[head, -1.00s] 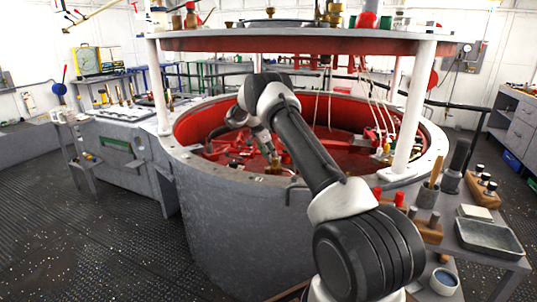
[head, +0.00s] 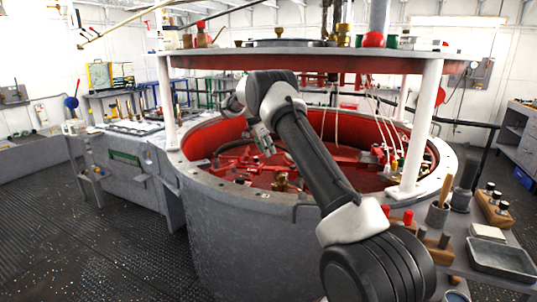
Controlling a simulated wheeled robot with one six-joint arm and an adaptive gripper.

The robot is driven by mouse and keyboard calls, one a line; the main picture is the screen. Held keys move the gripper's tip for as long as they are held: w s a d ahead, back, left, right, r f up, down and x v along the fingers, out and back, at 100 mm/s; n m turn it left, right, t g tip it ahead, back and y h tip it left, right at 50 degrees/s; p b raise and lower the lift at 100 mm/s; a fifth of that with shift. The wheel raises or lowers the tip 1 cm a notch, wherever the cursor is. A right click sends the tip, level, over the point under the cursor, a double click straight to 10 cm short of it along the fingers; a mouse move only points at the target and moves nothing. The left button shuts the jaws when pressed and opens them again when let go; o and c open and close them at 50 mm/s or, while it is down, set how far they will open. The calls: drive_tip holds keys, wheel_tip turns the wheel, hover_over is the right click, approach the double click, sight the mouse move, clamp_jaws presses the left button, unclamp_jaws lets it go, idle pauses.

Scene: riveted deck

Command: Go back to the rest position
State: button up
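My gripper (head: 266,149) hangs at the end of my bent arm, over the open round tub (head: 240,200) with the red inside. Its fingers point down and a little right. It is small in the head view, and I cannot tell whether the fingers are apart or together. No object shows clearly in it. A small brass fitting (head: 281,183) stands below and to the right of the gripper on the tub's red floor, apart from the fingers. My forearm hides part of the tub's inside.
A round grey lid plate (head: 300,50) on white posts (head: 421,125) stands above the tub. Pale hoses (head: 385,120) hang at the right. A side shelf with a grey tray (head: 500,260) and a wooden block (head: 495,208) is at lower right. Open dark floor (head: 80,240) lies at left.

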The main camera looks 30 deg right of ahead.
idle(0.4)
drive_tip(key=s+a+f+n+g+y, duration=0.1)
drive_tip(key=s+a+f+n, duration=0.3)
drive_tip(key=s+n, duration=0.45)
drive_tip(key=s+a+r+n+t+y, duration=0.1)
drive_tip(key=s+r, duration=0.5)
drive_tip(key=s, duration=0.9)
drive_tip(key=s+a+r+n+t+y, duration=0.1)
drive_tip(key=s+a+r+n, duration=0.3)
drive_tip(key=s, duration=1.1)
drive_tip(key=s+a+r+n+t+y, duration=0.1)
drive_tip(key=s+a+r+n+t, duration=0.1)
drive_tip(key=s+r, duration=0.7)
drive_tip(key=s+n+t, duration=0.1)
drive_tip(key=s+n, duration=0.1)
drive_tip(key=s, duration=0.4)
drive_tip(key=shift+s+a+r, duration=0.3)
drive_tip(key=shift+s+r, duration=0.05)
drive_tip(key=shift+s, duration=0.05)
